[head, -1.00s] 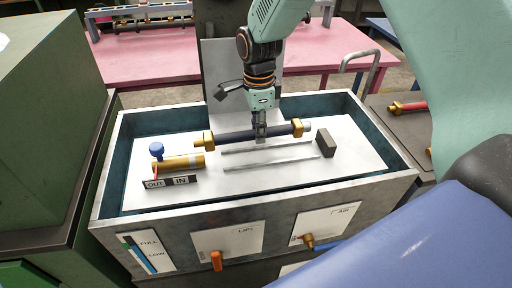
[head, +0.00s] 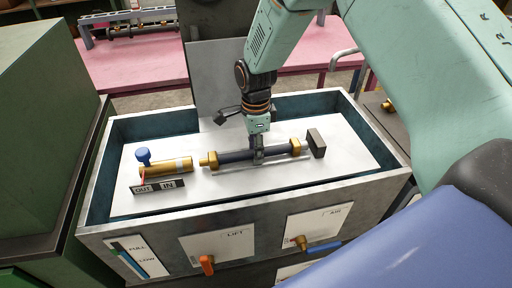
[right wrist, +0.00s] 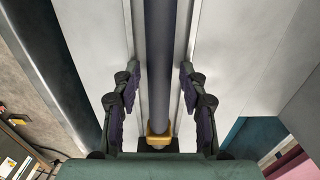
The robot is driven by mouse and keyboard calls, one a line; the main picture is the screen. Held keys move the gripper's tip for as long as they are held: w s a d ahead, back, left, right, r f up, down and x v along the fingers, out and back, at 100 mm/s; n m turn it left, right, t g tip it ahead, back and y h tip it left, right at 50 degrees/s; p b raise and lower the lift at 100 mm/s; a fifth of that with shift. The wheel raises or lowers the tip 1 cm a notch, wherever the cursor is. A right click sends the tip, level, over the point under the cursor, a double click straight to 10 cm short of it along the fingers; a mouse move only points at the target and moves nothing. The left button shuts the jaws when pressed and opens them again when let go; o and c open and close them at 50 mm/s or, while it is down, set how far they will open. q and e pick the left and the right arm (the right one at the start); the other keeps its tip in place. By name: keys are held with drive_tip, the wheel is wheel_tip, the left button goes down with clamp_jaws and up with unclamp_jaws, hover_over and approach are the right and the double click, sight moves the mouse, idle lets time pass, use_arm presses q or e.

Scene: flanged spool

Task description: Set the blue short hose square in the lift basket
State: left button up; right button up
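The blue short hose (head: 234,156), dark with brass ends, lies in the lift basket (head: 220,205), lengthwise between two thin pale rails (head: 262,166). It looks parallel to the rails. Its right brass end is close to a dark block (head: 316,143). My right gripper (head: 257,154) reaches down over the middle of the hose. In the right wrist view the hose (right wrist: 160,60) runs between the two fingers (right wrist: 159,90), with a gap on each side, so the gripper is open around it. My left gripper is not in view.
A brass cylinder (head: 166,169) with a blue knob and an OUT/IN plate (head: 158,186) are left of the hose. The basket's front has an orange lever (head: 207,264) marked LIFT and a blue-handled AIR valve (head: 322,247). A pink table (head: 140,68) stands behind.

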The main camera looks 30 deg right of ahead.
drive_tip(key=shift+w+a, duration=0.1)
drive_tip(key=shift+a, duration=0.2)
drive_tip(key=shift+d+r, duration=0.1)
drive_tip(key=shift+d, duration=0.35)
drive_tip(key=shift+d+r, duration=0.15)
drive_tip(key=shift+r, duration=0.15)
drive_tip(key=r, duration=0.4)
drive_tip(key=a+r, duration=0.1)
drive_tip(key=r, duration=0.1)
drive_tip(key=shift+w+r, duration=0.1)
drive_tip(key=shift+r, duration=0.2)
wheel_tip(320, 180, up, 5)
drive_tip(key=shift+d+f+p, duration=0.1)
drive_tip(key=shift+f+p, duration=0.05)
drive_tip(key=shift+p, duration=0.15)
